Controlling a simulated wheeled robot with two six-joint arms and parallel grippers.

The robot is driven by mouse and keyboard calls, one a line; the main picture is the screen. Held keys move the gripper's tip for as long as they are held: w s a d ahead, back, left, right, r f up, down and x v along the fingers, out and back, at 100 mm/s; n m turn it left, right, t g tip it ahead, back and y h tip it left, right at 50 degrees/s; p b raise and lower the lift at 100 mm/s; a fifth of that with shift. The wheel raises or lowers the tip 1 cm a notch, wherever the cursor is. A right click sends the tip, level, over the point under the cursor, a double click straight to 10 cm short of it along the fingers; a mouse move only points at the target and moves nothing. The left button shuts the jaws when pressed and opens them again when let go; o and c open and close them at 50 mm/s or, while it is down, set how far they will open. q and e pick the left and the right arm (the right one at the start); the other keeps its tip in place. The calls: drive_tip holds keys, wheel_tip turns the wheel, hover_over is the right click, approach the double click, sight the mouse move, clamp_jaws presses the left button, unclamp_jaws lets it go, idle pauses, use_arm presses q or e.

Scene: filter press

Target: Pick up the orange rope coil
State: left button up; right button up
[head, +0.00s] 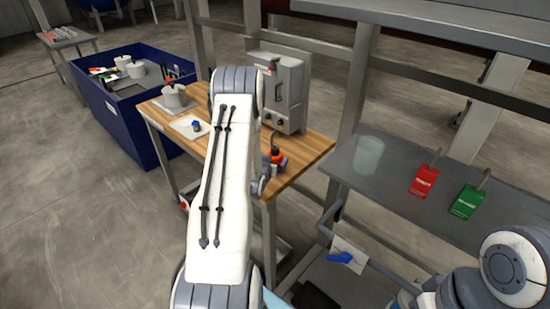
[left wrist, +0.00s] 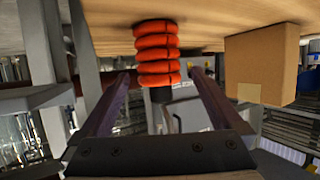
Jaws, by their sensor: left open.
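The orange rope coil (head: 278,158) is at the right end of the wooden table, partly hidden by my left arm in the head view. In the left wrist view the coil (left wrist: 157,52) is a stack of orange rings with a dark piece showing at one end. The picture is tilted so the table top is along the top edge. My left gripper (left wrist: 160,75) is open, and its two fingers lie on either side of the coil in the picture. I cannot tell whether they touch it. My right gripper is out of view.
A cardboard box (left wrist: 262,62) is beside the coil in the wrist view. A grey machine (head: 285,90) stands behind on the wooden table (head: 312,150). A grey shelf (head: 385,185) with a red tag (head: 425,181) and a green tag (head: 467,202) is to the right. A blue bin (head: 130,130) is left.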

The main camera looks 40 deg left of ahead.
sight(274, 157)
use_arm(q)
drive_tip(key=shift+p+x, duration=0.3)
drive_tip(key=shift+x, duration=1.4)
drive_tip(key=shift+w+r, duration=0.1)
drive_tip(key=shift+r, duration=0.1)
clamp_jaws()
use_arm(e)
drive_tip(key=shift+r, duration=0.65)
